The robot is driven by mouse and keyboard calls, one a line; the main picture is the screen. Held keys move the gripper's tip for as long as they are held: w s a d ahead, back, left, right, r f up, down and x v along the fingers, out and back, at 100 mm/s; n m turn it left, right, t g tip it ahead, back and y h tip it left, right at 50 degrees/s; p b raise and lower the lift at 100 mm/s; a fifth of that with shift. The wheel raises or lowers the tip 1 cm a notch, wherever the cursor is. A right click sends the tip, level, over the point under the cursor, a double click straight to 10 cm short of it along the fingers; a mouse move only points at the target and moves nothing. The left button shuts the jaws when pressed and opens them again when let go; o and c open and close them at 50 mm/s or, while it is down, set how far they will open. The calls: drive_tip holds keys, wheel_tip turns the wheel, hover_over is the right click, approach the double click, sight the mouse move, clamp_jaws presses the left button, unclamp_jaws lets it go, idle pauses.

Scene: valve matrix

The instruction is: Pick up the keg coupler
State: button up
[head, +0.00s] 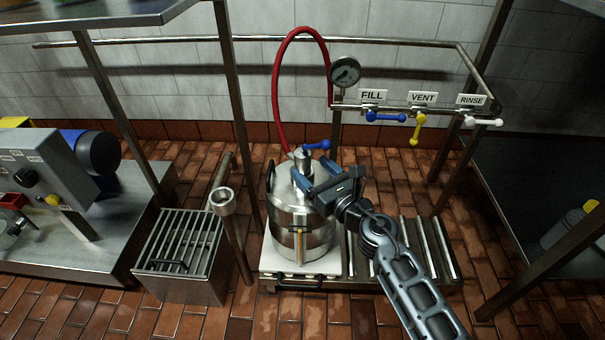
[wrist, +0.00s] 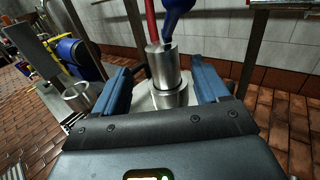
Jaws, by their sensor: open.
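The keg coupler (head: 303,158) is a silver cylinder with a blue lever handle (head: 317,145). It stands upright on top of the steel keg (head: 295,237). In the wrist view the coupler (wrist: 163,68) stands between the two blue fingers of my gripper (wrist: 163,85), with a gap showing on each side. In the head view my gripper (head: 313,176) reaches in from the right over the keg top. It is open and holds nothing. The blue handle is cut off by the top edge of the wrist view.
A red hose (head: 277,85) arches up behind the coupler toward the pressure gauge (head: 345,72). The rail at right carries FILL (head: 371,96), VENT and RINSE valves. A metal post with a cup (head: 224,201) and a grated box (head: 182,255) stand left of the keg.

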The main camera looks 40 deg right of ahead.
sight(299, 156)
drive_tip(key=w, duration=0.2)
drive_tip(key=w+d, duration=0.1)
drive_tip(key=w, duration=0.1)
drive_tip(key=w+b, duration=0.1)
drive_tip(key=w, duration=0.2)
drive_tip(key=shift+d+f, duration=0.3)
drive_tip(key=shift+d, duration=0.1)
drive_tip(key=shift+c, duration=0.2)
clamp_jaws()
